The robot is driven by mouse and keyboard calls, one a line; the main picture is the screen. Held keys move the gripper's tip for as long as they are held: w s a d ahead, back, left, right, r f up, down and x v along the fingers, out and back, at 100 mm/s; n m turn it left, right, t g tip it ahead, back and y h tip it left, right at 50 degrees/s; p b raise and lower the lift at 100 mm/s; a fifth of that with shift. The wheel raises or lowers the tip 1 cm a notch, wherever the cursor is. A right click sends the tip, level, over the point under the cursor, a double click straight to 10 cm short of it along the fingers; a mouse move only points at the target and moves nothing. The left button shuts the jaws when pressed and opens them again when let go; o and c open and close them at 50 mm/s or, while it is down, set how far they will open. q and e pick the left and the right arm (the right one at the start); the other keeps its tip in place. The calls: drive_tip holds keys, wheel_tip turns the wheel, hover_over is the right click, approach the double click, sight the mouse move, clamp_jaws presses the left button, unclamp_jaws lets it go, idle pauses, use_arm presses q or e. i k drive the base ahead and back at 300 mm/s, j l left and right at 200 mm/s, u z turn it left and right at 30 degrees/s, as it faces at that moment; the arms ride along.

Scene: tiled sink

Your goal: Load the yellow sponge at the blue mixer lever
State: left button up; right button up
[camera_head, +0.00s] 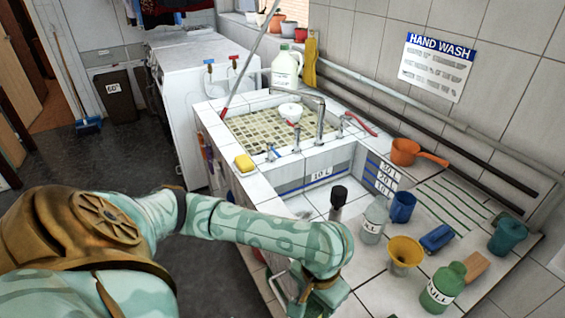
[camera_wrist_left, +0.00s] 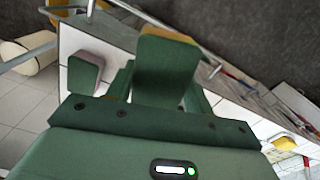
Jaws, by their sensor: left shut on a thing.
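The yellow sponge (camera_head: 245,163) lies on the white tiled ledge in front of the sink in the head view. It also shows in the left wrist view (camera_wrist_left: 283,143). A small blue-tipped lever (camera_head: 271,152) stands at the sink's near rim, just right of the sponge. My left gripper (camera_head: 318,300) is low at the front of the counter, away from the sponge. My right gripper is in neither view.
The sink basin (camera_head: 232,112) holds a white cup (camera_head: 291,112). A blue cup (camera_head: 402,207), yellow funnel (camera_head: 405,252), green bottle (camera_head: 441,288), clear bottle (camera_head: 373,220) and blue brush (camera_head: 437,238) crowd the right counter. An orange dipper (camera_head: 406,152) stands behind.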

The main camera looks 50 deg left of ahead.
sight(270, 146)
drive_tip(key=j+z, duration=0.7)
drive_tip(key=k+j, duration=0.1)
drive_tip(key=j, duration=0.3)
drive_tip(key=j+z, duration=0.1)
drive_tip(key=j, duration=0.3)
drive_tip(key=k+j, duration=0.15)
drive_tip(key=j, duration=0.25)
drive_tip(key=k+j+z, duration=0.1)
drive_tip(key=j, duration=0.3)
drive_tip(key=k+j, duration=0.1)
drive_tip(key=j, duration=0.3)
drive_tip(key=k+j+z, duration=0.1)
drive_tip(key=j, duration=0.3)
drive_tip(key=k+j, duration=0.1)
drive_tip(key=j, duration=0.75)
drive_tip(key=i+j, duration=0.15)
drive_tip(key=j, duration=0.25)
drive_tip(key=i, duration=0.1)
drive_tip(key=z, duration=0.05)
